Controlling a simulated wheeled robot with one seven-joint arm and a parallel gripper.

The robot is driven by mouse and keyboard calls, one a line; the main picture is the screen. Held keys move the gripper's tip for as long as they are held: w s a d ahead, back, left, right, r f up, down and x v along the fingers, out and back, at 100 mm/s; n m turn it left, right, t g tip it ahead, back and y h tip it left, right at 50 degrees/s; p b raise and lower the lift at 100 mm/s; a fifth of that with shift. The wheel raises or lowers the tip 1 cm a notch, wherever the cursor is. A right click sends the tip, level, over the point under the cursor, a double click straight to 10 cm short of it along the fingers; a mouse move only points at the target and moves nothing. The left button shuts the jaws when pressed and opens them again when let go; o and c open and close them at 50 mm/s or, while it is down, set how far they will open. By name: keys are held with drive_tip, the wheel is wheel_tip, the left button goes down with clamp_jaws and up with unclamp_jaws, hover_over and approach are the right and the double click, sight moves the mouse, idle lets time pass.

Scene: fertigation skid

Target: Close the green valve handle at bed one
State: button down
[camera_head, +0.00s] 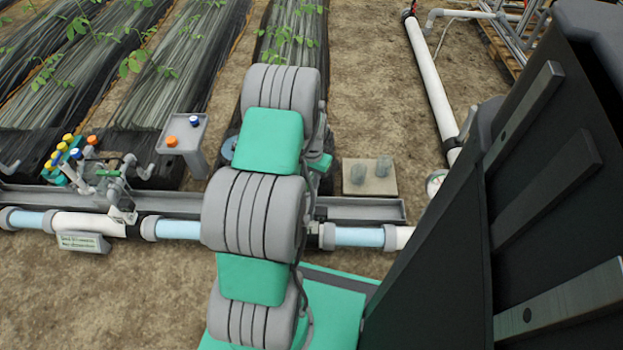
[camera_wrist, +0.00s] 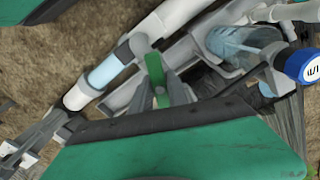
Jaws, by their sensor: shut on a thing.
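The green valve handle (camera_wrist: 155,75) shows in the wrist view as a narrow green bar next to the pipe line. My gripper (camera_wrist: 160,97) is shut on it, with a grey finger on each side of the bar. The handle's lower part lies between the fingers and its upper end sticks out beyond them. The valve body under the handle is partly covered. In the head view my arm hides the gripper and most of this valve.
A pipe (camera_head: 363,237) with light blue sections runs across the head view. A small stand (camera_head: 184,143) bears orange and blue caps. Several capped bottles (camera_head: 68,152) stand at left. A tile (camera_head: 369,188) bears two clear pieces. A blue cap (camera_wrist: 304,65) is near my gripper's right.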

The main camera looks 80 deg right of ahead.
drive_tip(key=m, duration=0.8)
drive_tip(key=shift+p, duration=0.35)
drive_tip(key=m, duration=0.6)
drive_tip(key=shift+m, duration=0.3)
drive_tip(key=c, duration=1.2)
unclamp_jaws()
wheel_tip(320, 180, up, 10)
drive_tip(key=p, duration=0.8)
drive_tip(key=shift+r, duration=0.1)
